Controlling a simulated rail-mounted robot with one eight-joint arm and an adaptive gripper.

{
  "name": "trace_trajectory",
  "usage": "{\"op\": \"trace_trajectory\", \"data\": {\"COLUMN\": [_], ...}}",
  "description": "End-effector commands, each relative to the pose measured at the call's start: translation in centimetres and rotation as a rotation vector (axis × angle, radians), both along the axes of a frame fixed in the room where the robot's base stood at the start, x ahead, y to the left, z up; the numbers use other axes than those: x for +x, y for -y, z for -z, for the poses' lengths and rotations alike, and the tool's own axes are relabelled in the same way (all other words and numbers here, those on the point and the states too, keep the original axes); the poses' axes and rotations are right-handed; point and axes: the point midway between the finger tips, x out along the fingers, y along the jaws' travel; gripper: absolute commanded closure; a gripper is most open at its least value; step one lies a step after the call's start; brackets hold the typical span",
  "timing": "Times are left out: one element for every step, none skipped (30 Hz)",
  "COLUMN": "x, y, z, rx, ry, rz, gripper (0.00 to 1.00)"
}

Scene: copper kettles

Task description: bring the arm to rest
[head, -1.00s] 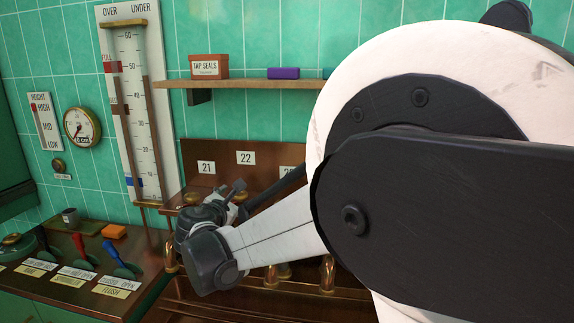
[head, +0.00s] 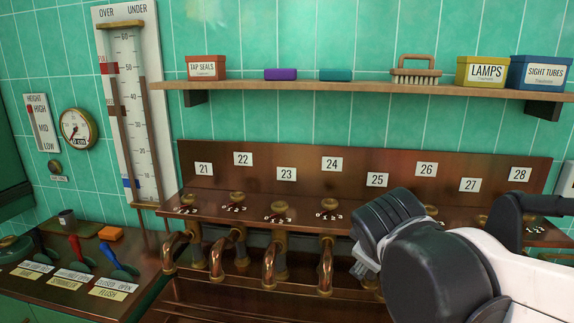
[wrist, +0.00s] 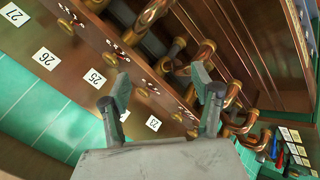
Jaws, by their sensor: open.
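My gripper (wrist: 162,95) is open and empty in the wrist view, its two grey fingers spread apart. Behind the fingers are the copper taps and the numbered panel, which looks tilted in that view. In the head view my arm (head: 425,265) reaches in from the lower right, in front of the right part of the tap bench. The fingers are mostly hidden there behind the dark wrist housing. I cannot tell how far the fingers are from the taps.
The copper bench (head: 285,208) carries a row of bent taps (head: 326,265). A shelf (head: 350,88) above holds boxes and a brush (head: 416,70). Levers (head: 75,248) stand on the left counter, below a tall gauge (head: 133,100).

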Motion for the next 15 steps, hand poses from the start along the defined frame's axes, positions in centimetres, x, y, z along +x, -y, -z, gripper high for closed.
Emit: {"op": "trace_trajectory", "data": {"x": [-1.7,-2.7,-3.9,-4.8,-5.7,-6.9,-7.8,-8.6,-9.6,-10.4,-11.0,-11.8,-12.3,-12.8,-13.3], "y": [0.9,1.3,1.7,2.0,2.3,2.6,2.8,2.9,3.1,3.1,3.2,3.2,3.2,3.3,3.2], "z": [0.5,0.8,1.1,1.4,1.8,2.2,2.5,2.9,3.3,3.6,3.9,4.3,4.5,4.8,5.0], "rx": [0.063,0.104,0.159,0.199,0.24,0.294,0.335,0.374,0.424,0.46,0.492,0.532,0.56,0.583,0.611], "ry": [-0.005,-0.008,-0.012,-0.015,-0.016,-0.02,-0.021,-0.024,-0.027,-0.027,-0.029,-0.031,-0.033,-0.034,-0.037], "rz": [0.055,0.087,0.133,0.166,0.199,0.244,0.277,0.309,0.351,0.38,0.408,0.442,0.464,0.484,0.507], "gripper": [0.39,0.39,0.39,0.39,0.39,0.39,0.39,0.39,0.39,0.39,0.39,0.39,0.39,0.39,0.39]}}
